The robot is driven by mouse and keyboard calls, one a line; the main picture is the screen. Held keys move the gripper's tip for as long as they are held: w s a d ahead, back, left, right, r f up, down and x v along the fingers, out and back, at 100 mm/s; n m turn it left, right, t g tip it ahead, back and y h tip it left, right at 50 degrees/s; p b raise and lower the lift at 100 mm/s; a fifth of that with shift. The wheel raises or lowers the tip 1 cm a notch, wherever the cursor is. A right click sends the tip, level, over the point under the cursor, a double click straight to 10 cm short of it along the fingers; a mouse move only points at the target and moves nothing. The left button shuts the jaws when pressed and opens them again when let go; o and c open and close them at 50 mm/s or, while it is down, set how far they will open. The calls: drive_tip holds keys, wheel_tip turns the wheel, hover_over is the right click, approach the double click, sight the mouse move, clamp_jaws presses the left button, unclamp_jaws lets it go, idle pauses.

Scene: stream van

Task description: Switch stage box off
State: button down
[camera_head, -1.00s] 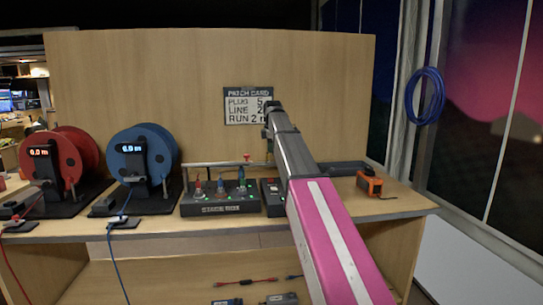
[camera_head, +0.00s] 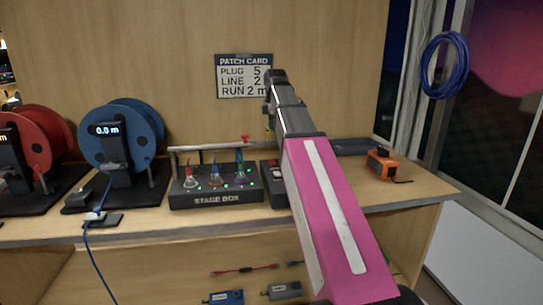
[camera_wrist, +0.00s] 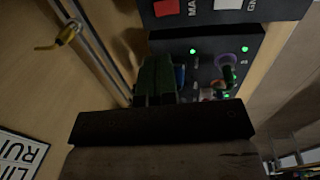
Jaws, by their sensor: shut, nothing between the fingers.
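The stage box (camera_head: 215,195) is a dark box labelled STAGE BOX on the bench. Red, pale and blue plugs stand on its top, and several green lights glow. In the wrist view, its dark panel (camera_wrist: 205,65) shows lit green lights. To its right is a smaller dark box (camera_head: 270,182), partly hidden by my arm. In the wrist view this box (camera_wrist: 190,22) shows a red switch (camera_wrist: 166,7) and a pale one (camera_wrist: 222,4), with cut-off lettering. My gripper (camera_wrist: 156,78) is shut and empty, in front of the stage box panel. Contact cannot be told.
Blue reel (camera_head: 125,140) and red reel (camera_head: 48,145) stand left. A rail (camera_head: 205,148) runs behind the stage box. An orange device (camera_head: 382,162) sits right. The patch card (camera_head: 244,76) is on the back board. Cables and small boxes lie on the lower shelf (camera_head: 240,270).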

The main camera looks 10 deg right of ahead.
sight(273, 163)
drive_tip(key=f, duration=0.4)
drive_tip(key=w+f, duration=0.1)
drive_tip(key=f, duration=0.4)
drive_tip(key=w+f, duration=0.1)
drive_tip(key=f, duration=0.4)
idle(0.4)
drive_tip(key=shift+w+f, duration=0.1)
drive_tip(key=shift+f, duration=0.05)
drive_tip(key=shift+s, duration=0.85)
drive_tip(key=shift+r, duration=0.25)
